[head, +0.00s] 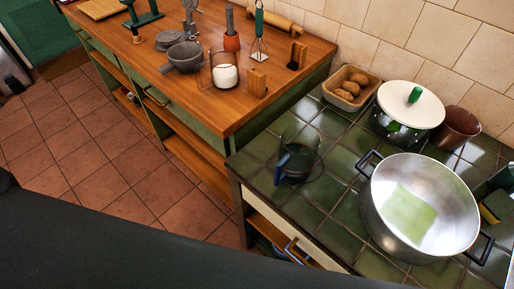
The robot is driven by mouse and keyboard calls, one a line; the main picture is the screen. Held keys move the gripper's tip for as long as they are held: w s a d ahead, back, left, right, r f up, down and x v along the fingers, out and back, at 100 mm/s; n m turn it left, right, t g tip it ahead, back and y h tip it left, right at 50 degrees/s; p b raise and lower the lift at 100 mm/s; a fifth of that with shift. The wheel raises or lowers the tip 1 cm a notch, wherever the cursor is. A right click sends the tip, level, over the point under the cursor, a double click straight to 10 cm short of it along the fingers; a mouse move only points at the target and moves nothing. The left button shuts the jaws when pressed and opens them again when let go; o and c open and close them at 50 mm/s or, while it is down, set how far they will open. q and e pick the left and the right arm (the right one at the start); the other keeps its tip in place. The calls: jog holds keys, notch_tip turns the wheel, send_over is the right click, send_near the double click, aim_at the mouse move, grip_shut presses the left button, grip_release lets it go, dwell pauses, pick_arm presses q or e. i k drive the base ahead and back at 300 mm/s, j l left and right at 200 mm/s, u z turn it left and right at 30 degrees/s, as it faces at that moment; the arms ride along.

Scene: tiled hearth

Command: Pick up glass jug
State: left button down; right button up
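A clear glass jug (304,158) with a dark blue handle stands on the green tiled hearth top, near its front left corner. Its handle side faces the front left, and the dark tiles show through its wall. Nothing covers it in the head view. Neither of my grippers shows in this view, so their distance from the jug cannot be seen.
Right of the jug stands a large steel pot (386,213) with black handles. Behind are a lidded pot (409,103), a brown pot (457,128) and a basket of potatoes (350,88). A wooden counter (190,95) with utensils adjoins at left. Tiled floor (95,150) is open.

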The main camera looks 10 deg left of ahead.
aim_at(300, 143)
jog(key=i+j, duration=0.1)
jog(key=j, duration=0.6)
jog(key=i+j, duration=0.1)
jog(key=j, duration=0.6)
jog(key=z, duration=1.5)
